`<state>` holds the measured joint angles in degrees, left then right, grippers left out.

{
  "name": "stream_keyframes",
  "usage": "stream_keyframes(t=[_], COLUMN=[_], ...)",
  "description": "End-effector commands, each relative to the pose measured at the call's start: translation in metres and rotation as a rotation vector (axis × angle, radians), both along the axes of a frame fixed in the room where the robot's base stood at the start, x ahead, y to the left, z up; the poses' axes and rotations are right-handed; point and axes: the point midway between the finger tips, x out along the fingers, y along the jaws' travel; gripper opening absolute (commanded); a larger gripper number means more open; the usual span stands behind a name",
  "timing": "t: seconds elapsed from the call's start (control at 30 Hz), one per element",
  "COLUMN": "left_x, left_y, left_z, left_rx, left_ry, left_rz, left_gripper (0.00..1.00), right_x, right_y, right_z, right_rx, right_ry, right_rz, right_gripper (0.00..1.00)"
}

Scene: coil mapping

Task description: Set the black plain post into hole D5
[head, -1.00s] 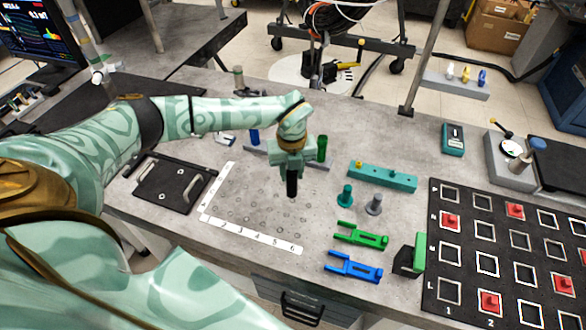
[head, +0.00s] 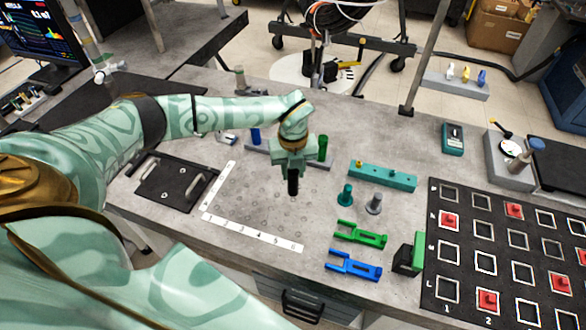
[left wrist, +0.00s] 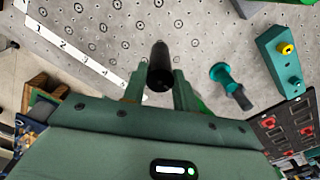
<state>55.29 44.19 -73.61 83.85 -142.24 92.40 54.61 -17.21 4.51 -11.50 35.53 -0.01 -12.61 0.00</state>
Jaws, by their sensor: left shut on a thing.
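My left gripper (head: 292,168) is shut on the black plain post (head: 293,183), which points down in the head view. The post also shows between the fingers in the left wrist view (left wrist: 160,68). The post is over the right part of the hole grid (head: 255,197); whether its lower end touches the table I cannot tell. White strips with numbers 1 to 6 (head: 255,234) edge the grid. The letters on the side strip are too small to read, and hole D5 cannot be picked out. My right gripper is not in view.
Green (head: 360,236) and blue (head: 353,267) forks lie in front. A teal rack (head: 383,176) is behind, and a black plate (head: 172,186) lies left.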

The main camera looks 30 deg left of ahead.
Motion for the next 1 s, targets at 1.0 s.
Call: stream_keyframes(t=[1.0], left_x=[0.000], left_y=[0.000], left_z=[-0.022], left_rx=[0.000], left_ry=[0.000], left_rz=[0.000], left_gripper=[0.05], right_x=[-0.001], right_y=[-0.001], right_z=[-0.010], right_rx=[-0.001], right_ry=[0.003], right_rz=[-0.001], right_gripper=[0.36])
